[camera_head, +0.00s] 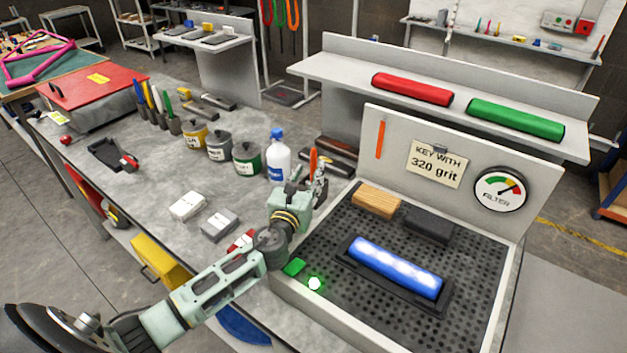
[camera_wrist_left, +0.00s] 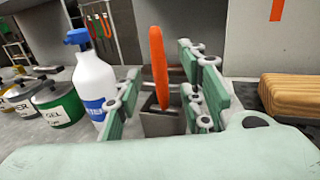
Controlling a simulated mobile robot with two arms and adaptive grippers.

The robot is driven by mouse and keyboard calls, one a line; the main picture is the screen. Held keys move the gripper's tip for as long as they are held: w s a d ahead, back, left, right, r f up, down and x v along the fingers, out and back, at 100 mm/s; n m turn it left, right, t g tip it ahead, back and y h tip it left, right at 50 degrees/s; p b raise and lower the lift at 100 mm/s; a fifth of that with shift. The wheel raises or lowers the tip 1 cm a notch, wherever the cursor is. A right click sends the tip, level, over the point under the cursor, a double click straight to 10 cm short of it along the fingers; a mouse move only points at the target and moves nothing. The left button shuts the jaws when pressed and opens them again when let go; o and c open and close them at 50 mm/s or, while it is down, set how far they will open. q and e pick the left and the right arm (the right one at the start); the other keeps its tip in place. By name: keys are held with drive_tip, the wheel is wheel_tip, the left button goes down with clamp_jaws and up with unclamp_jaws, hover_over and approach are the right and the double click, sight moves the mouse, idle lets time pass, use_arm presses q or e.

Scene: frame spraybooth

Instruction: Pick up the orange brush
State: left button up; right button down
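The orange brush (camera_head: 313,160) stands upright, its orange handle up, just beyond my left gripper (camera_head: 306,186). In the left wrist view the brush (camera_wrist_left: 158,66) rises from a grey holder (camera_wrist_left: 163,122), which hides its lower part. The fingers of my left gripper (camera_wrist_left: 162,97) are apart, one on each side of the brush in the picture. The right finger looks nearer to the handle; I cannot tell whether it touches. My right gripper is in neither view.
A white spray bottle (camera_head: 278,160) stands close left of the gripper, with lidded cans (camera_head: 247,160) beyond it. The perforated booth tray (camera_head: 335,290), with a blue lit bar (camera_head: 395,267) and wooden block (camera_head: 376,202), lies to the right. White and grey blocks (camera_head: 187,206) lie left.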

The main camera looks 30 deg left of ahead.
sight(312, 167)
use_arm(q)
drive_tip(key=shift+w+a+f, duration=0.1)
drive_tip(key=shift+w+a, duration=0.05)
drive_tip(key=shift+w, duration=0.75)
drive_tip(key=shift+w+a, duration=0.2)
drive_tip(key=shift+w, duration=0.65)
drive_tip(key=shift+w+a+f, duration=0.1)
drive_tip(key=shift+w+a, duration=0.05)
drive_tip(key=shift+w, duration=0.75)
drive_tip(key=shift+r, duration=0.1)
clamp_jaws()
